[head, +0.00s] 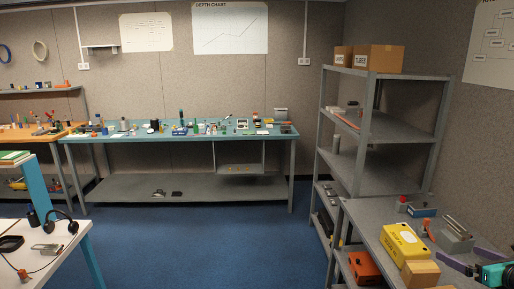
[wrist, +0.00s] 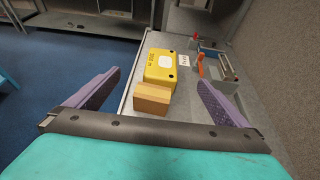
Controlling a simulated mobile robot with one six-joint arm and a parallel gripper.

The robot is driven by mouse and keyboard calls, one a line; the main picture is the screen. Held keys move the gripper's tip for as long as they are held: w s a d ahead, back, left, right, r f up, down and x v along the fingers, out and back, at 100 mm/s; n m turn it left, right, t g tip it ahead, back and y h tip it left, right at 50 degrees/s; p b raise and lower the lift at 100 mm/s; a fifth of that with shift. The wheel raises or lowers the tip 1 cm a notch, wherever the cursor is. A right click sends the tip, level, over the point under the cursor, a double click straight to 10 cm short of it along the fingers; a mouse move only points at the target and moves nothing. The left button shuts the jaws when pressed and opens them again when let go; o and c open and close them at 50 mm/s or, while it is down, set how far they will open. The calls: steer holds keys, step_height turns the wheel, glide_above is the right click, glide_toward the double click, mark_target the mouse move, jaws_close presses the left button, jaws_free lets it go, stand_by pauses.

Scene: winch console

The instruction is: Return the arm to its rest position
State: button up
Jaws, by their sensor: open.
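My gripper (wrist: 159,77) shows in the wrist view with its two purple fingers wide apart and nothing between them. In the head view, my gripper (head: 464,260) is at the lower right edge, its teal body partly cut off by the frame. It is over the grey bench (head: 370,222). A yellow box (head: 404,244) with a pale top panel lies on the bench beyond the fingers, and it also shows in the wrist view (wrist: 160,66). A cardboard-brown block (wrist: 152,98) lies nearer to me, touching or close to the yellow box.
A grey device with an orange-red lever (wrist: 199,64) stands right of the yellow box. A red-knobbed device (wrist: 196,39) is farther back. A tall grey shelf (head: 395,125) with cardboard boxes stands behind the bench. The blue floor (head: 210,240) is open. A white table (head: 60,245) is at left.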

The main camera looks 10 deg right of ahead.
steer(key=w+a+f+n+g+y+b, duration=0.1)
steer(key=w+a+f+n+y+b, duration=0.15)
steer(key=w+a+f, duration=0.6)
steer(key=w+a+f+n+g+y+b, duration=0.1)
steer(key=w+a+f+y, duration=0.2)
steer(key=w+a+f, duration=0.55)
steer(key=s+a+f+n+g+y+b, duration=0.1)
steer(key=s+a+f+n+g, duration=0.15)
steer(key=a+f, duration=1)
steer(key=s+a+f+n+g+y+b, duration=0.1)
steer(key=s+a+f+n+g+b, duration=0.2)
steer(key=a+f, duration=1)
steer(key=s+a+f+n+g+h+b, duration=0.1)
steer(key=s+a+f+n+g, duration=0.75)
steer(key=s+a+f, duration=0.65)
steer(key=s+a+f+n+g+h+b, duration=0.1)
steer(key=s+f+n, duration=0.25)
steer(key=s, duration=0.25)
steer(key=s+a+f+n+g+h, duration=0.1)
steer(key=s+f+n+h, duration=0.1)
steer(key=s+n, duration=0.3)
steer(key=s+d+f+n+g+h, duration=0.1)
steer(key=s+d+n+h, duration=0.2)
steer(key=n, duration=0.7)
steer(key=s+d, duration=0.2)
steer(key=d, duration=0.2)
steer(key=shift+d+f+n, duration=0.25)
steer(key=shift+d+n, duration=0.05)
steer(key=shift+d, duration=0.1)
